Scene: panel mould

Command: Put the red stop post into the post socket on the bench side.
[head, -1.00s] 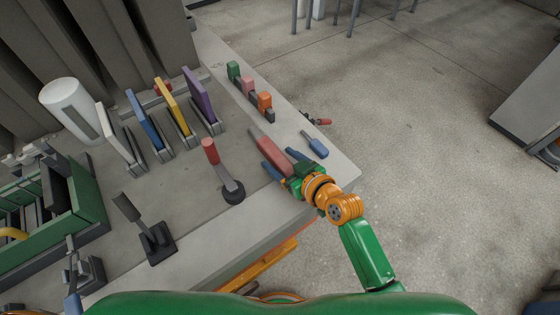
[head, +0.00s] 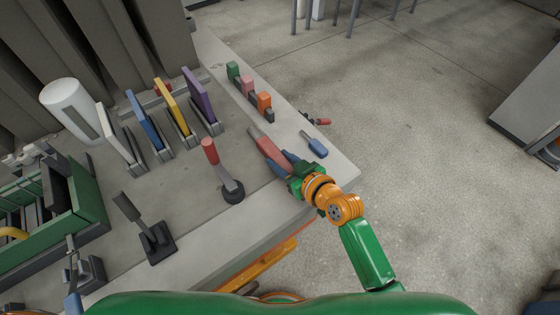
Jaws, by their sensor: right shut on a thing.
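The red stop post (head: 268,147), a red bar with a grey tip, lies on the right part of the bench top, pointing up and left. My right gripper (head: 281,163) is shut on its near end, with blue fingers on both sides. The post appears still at bench level. I cannot make out the post socket for certain. A blue tip (head: 73,303) at the bottom left may belong to my left gripper; its jaws cannot be read.
A red-handled lever (head: 210,155) stands left of the post. A blue-handled tool (head: 314,145) lies to its right, near the bench edge. Green, pink and orange blocks (head: 248,88) stand behind. Coloured upright panels (head: 172,107) and a green mould frame (head: 85,205) fill the left.

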